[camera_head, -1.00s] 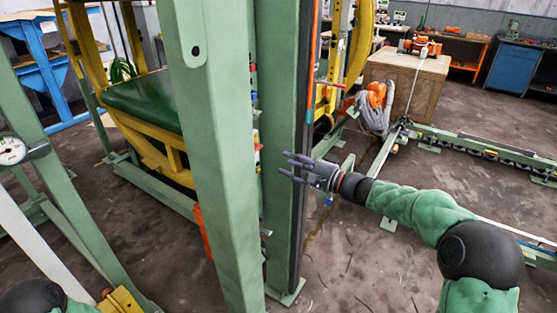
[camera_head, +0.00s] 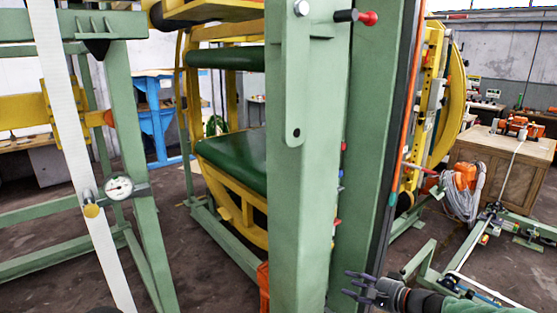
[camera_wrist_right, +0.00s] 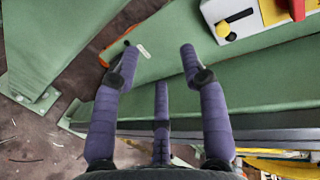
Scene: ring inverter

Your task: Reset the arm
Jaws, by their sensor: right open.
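My right gripper (camera_head: 356,285) is low in the head view, at the right of the thick green post (camera_head: 305,220). Its purple-grey fingers are spread and hold nothing. In the right wrist view the open fingers (camera_wrist_right: 158,65) point at green beams (camera_wrist_right: 230,100), with a gap I cannot judge. My left gripper is out of view.
A second green post with a dark edge (camera_head: 365,140) stands just right of the thick one. A red-tipped knob (camera_head: 368,18) sticks out near its top. A gauge (camera_head: 119,188) is on the left frame. A wooden crate (camera_head: 500,170) stands at the right, with green rails on the floor.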

